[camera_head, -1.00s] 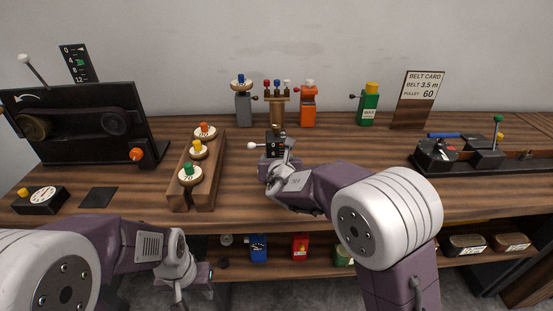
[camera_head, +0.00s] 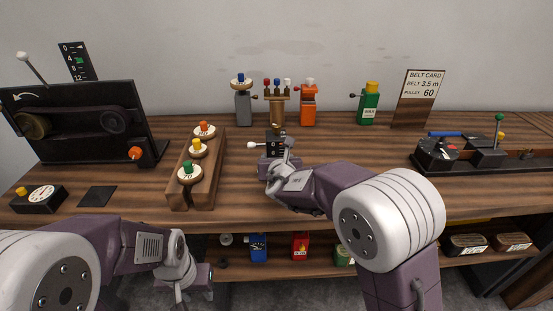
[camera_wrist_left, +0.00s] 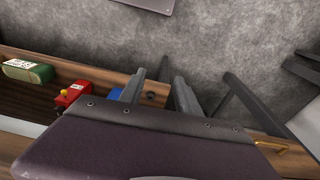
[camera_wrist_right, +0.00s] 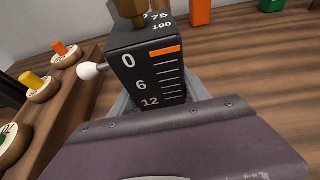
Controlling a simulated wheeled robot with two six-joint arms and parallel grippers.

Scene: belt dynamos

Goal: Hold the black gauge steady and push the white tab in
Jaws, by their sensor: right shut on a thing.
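The black gauge (camera_head: 276,144) is a small black block near the middle of the bench. In the right wrist view the gauge (camera_wrist_right: 148,75) has a face with 0, 6 and 12 marks, an orange bar by the 0 and a brass piece on top. The white tab (camera_head: 252,145) sticks out from its left side as a round white knob on a rod; it also shows in the right wrist view (camera_wrist_right: 90,71). My right gripper (camera_wrist_right: 165,100) is shut on the gauge's lower part. My left gripper (camera_wrist_left: 160,92) is open and empty, low in front of the bench.
A wooden rack (camera_head: 207,178) with three knobbed discs stands left of the gauge. Grey, orange and green (camera_head: 368,104) devices stand behind. A belt machine (camera_head: 85,125) is at the left. A shelf (camera_head: 410,256) holds small items below.

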